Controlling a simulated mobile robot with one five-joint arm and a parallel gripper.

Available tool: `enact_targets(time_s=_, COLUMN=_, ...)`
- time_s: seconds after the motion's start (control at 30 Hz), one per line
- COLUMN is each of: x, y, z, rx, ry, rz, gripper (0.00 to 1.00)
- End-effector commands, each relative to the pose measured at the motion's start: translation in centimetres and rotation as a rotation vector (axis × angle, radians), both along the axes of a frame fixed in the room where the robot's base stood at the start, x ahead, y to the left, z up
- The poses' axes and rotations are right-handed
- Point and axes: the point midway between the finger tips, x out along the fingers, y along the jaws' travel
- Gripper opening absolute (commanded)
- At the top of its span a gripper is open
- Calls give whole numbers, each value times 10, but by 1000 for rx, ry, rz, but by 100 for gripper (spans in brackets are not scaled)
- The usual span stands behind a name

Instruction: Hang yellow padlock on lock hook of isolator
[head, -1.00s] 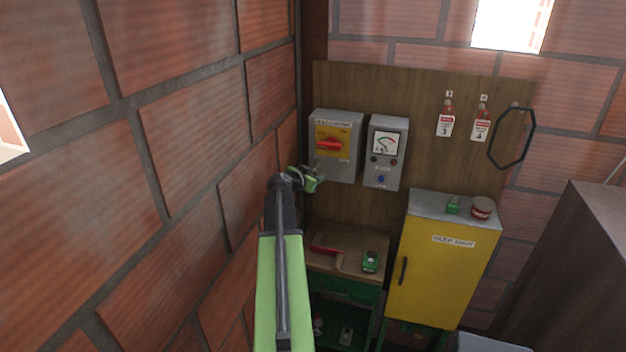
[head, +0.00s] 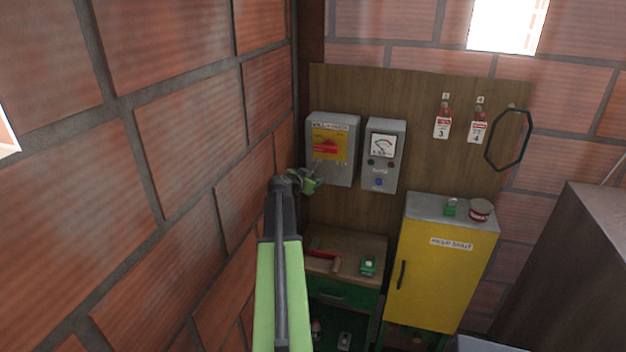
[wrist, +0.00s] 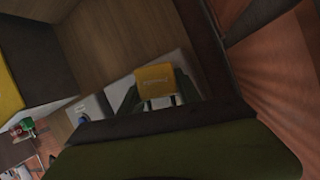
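The isolator (head: 345,176) is a grey box with a yellow plate and red handle, on the wooden board's left side. Its lock hook is too small to make out. My gripper (head: 308,182) is at the isolator's lower left corner in the head view. In the wrist view, the yellow padlock (wrist: 153,77) sits between the dark fingers of my gripper (wrist: 158,92), with pale metal showing below its yellow body. The fingers appear closed on it. The padlock cannot be made out in the head view. A grey casing shows behind it in the wrist view.
A grey meter box (head: 381,181) hangs right of the isolator. A brick wall (head: 180,170) runs close along my arm's left. A bench (head: 345,268) and yellow cabinet (head: 440,280) stand below.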

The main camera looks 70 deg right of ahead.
Motion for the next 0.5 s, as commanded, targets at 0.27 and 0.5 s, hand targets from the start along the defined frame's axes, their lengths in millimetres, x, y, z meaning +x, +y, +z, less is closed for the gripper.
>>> enact_targets(time_s=0.27, x=1, y=0, z=0, rx=-1, ry=0, rz=2, gripper=63)
enact_targets(time_s=0.5, x=2, y=0, z=0, rx=-2, ry=-1, rz=3, gripper=63)
